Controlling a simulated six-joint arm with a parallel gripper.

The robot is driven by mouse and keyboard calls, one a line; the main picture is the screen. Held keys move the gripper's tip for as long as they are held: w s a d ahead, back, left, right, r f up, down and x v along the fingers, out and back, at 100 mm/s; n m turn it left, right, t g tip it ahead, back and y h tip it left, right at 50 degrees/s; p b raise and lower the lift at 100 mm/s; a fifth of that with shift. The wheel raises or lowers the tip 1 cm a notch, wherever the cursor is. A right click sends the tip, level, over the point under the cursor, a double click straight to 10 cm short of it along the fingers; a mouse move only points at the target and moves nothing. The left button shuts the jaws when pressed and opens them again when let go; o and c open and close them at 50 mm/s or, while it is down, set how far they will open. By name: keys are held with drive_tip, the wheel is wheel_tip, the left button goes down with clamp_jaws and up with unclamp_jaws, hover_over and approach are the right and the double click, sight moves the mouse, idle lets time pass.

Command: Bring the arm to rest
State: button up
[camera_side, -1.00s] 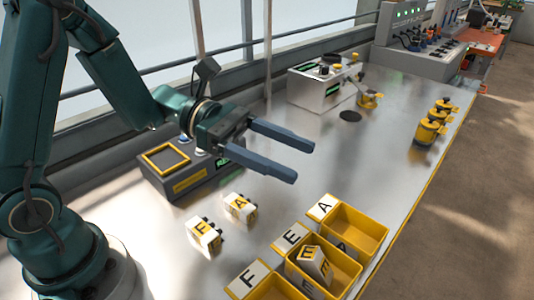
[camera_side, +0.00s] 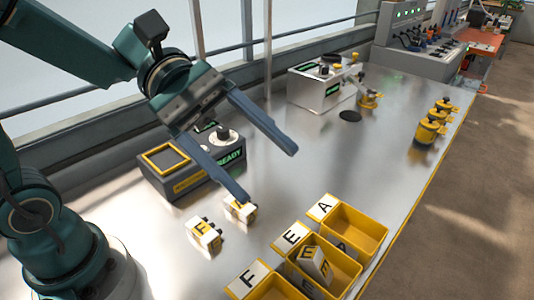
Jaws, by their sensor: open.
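My gripper (camera_side: 270,176) is open and empty, its two blue-grey fingers spread above the metal table, pointing down and to the right. Its lower fingertip overlaps a white and yellow block (camera_side: 233,211) in the picture; I cannot tell whether they touch. My arm reaches in from the upper left.
A block marked F (camera_side: 203,236) lies beside the other block. Yellow bins labelled F (camera_side: 277,288), E (camera_side: 345,283) and A (camera_side: 372,228) stand at the front; the E bin holds a block marked E (camera_side: 315,262). A dark box reading READY (camera_side: 190,180) is behind. Yellow-topped parts (camera_side: 428,131) stand right.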

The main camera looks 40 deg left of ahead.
drive_tip(key=s+a+f+m+y, duration=0.1)
drive_tip(key=s+f+m+y, duration=0.1)
drive_tip(key=s+m+y, duration=0.25)
drive_tip(key=a+f+m+t+y, duration=0.2)
drive_tip(key=a+m+y, duration=0.2)
drive_tip(key=a, duration=0.2)
drive_tip(key=a+f+m+t+y, duration=0.2)
drive_tip(key=a+m+y, duration=0.3)
drive_tip(key=a, duration=0.2)
drive_tip(key=shift+s+f+t, duration=0.2)
drive_tip(key=shift+f+t, duration=0.1)
